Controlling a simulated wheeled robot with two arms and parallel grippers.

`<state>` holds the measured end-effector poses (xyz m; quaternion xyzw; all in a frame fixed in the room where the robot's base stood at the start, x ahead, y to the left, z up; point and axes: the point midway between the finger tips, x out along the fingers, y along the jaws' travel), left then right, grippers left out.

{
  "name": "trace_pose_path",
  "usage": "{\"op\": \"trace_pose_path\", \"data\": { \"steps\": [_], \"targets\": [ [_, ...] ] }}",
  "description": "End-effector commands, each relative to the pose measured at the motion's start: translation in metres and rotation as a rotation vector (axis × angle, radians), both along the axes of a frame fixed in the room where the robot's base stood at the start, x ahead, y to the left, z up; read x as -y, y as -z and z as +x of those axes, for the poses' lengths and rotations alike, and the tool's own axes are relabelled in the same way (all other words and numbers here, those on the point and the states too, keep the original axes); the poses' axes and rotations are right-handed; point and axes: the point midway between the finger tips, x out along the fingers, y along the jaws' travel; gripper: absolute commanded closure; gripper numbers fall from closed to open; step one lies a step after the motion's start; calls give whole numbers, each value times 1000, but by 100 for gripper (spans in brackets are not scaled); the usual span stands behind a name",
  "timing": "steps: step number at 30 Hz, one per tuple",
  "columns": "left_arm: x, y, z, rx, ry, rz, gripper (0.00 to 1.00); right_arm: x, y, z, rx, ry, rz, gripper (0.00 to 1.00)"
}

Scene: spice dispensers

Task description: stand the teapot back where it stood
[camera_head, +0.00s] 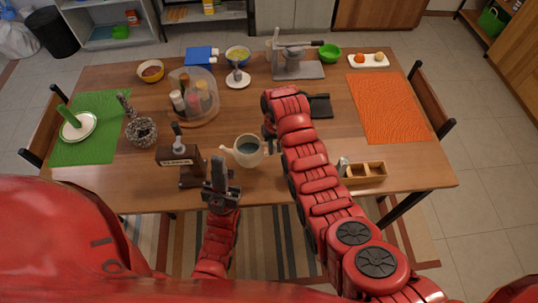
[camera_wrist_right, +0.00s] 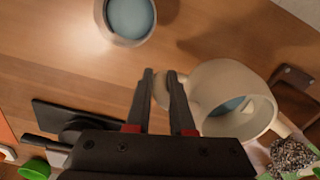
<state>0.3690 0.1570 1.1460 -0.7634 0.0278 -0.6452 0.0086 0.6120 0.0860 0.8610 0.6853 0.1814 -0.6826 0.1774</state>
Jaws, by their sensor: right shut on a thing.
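The teapot (camera_head: 248,151) is a cream, rounded pot with blue-grey liquid in its open top. It stands out near the front middle of the table, its spout toward the left. It also shows right of the fingers in the right wrist view (camera_wrist_right: 237,98), with its handle between them. My right gripper (camera_wrist_right: 160,80) is shut on this handle; in the head view my arm mostly hides it. Whether the teapot touches the table I cannot tell. My left gripper (camera_head: 220,177) is at the front table edge, left of the teapot and holding nothing visible; its finger gap is unclear.
A round pale vessel with blue contents (camera_wrist_right: 128,20) is near my right fingers in the wrist view. A wooden divided box (camera_head: 364,174) is right of my arm. An orange mat (camera_head: 388,107) lies bare.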

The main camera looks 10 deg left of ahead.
Motion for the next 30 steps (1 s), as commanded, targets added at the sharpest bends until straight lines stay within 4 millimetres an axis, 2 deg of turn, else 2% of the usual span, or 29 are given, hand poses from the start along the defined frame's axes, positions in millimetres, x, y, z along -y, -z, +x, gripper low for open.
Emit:
{"op": "trace_pose_path", "data": {
  "steps": [1, 11, 21, 30],
  "targets": [
    [0, -6, 0, 0, 0, 0, 100, 1, 4, -1, -4, 0, -2, 100],
    [0, -9, 0, 0, 0, 0, 100, 0, 21, 1, 1, 0, 0, 100],
    [0, -12, 0, 0, 0, 0, 100, 0, 50, 0, -2, 1, -1, 100],
    [0, -12, 0, 0, 0, 0, 100, 0, 54, 1, 3, 1, 1, 100]
  ]
}}
